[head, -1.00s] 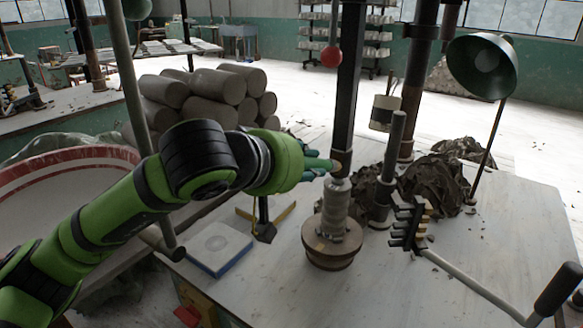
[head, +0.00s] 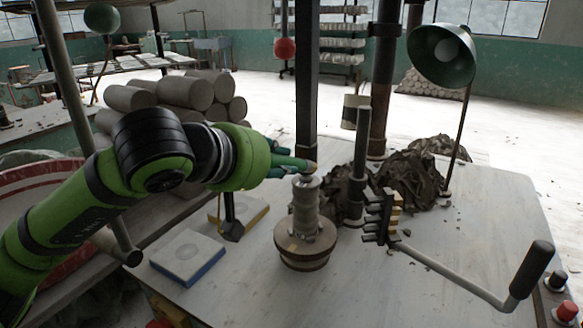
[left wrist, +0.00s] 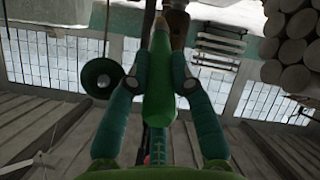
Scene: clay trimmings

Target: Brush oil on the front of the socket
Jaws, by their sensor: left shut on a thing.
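My left gripper (head: 285,165) comes in from the left in the head view and is shut on a slim green-handled tool, seemingly the brush (left wrist: 159,90). In the left wrist view the brush lies between the teal fingers (left wrist: 160,68), its narrow tip pointing away. In the head view its tip is close to the top of a ribbed grey upright piece (head: 305,207); I cannot tell whether they touch. This piece stands on a round brown base (head: 304,259). No part is clearly identifiable as the socket, nor can I see any oil. My right gripper is not in view.
A dark post (head: 307,90) rises behind the ribbed piece. To the right are a comb-like rack (head: 381,215), a crank arm (head: 460,280), dark crumpled clay trimmings (head: 410,182) and a lamp (head: 443,55). A blue-edged pad (head: 187,255) lies left.

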